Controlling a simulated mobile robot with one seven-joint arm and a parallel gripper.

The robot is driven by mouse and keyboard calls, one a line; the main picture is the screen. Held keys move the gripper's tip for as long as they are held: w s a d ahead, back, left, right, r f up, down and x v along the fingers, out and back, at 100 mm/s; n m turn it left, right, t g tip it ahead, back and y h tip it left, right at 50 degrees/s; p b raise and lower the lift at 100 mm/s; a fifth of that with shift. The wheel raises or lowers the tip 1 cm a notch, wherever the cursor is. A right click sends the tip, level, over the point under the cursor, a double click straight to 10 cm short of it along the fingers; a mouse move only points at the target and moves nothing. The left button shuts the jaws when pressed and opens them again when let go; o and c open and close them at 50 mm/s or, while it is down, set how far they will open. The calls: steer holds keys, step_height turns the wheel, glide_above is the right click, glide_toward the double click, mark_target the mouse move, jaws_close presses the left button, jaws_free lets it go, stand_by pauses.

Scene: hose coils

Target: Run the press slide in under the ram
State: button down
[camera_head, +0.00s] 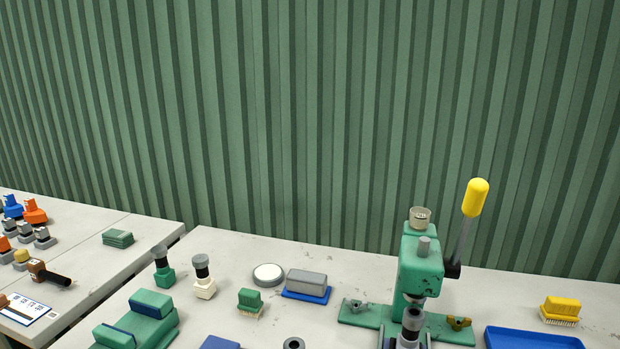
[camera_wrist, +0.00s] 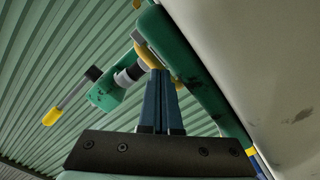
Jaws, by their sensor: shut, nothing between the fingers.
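The green press (camera_head: 421,262) stands at the right in the head view, with a grey lever and a yellow handle (camera_head: 475,198). Its ram points down over a dark, ringed cylindrical part (camera_head: 411,320) at the lower picture edge. Whether that part sits on the slide I cannot tell. The green base (camera_head: 456,328) spreads to both sides. In the wrist view the press (camera_wrist: 107,94) is seen turned on its side, with the green base (camera_wrist: 195,75) running diagonally. My gripper (camera_wrist: 159,72) is shut and empty, its blue fingertips close to a yellowish part (camera_wrist: 147,52) by the base. Contact is unclear.
A blue tray (camera_head: 530,338) and a yellow brush (camera_head: 560,310) lie right of the press. A grey block on a blue base (camera_head: 306,285), a round white-topped disc (camera_head: 268,274), and a green brush (camera_head: 250,301) stand left. A second table (camera_head: 85,225) is at far left.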

steer(key=shift+w+d, duration=0.2)
steer(key=shift+w, duration=0.4)
stand_by(0.4)
steer(key=shift+r, duration=0.15)
stand_by(0.4)
steer(key=shift+s+a+f, duration=0.15)
steer(key=shift+s+f, duration=0.1)
steer(key=shift+s, duration=0.25)
steer(key=shift+b+v, duration=0.95)
steer(key=shift+v, duration=0.7)
steer(key=shift+s+a+r, duration=0.1)
steer(key=shift+s, duration=0.15)
steer(key=shift+s, duration=0.1)
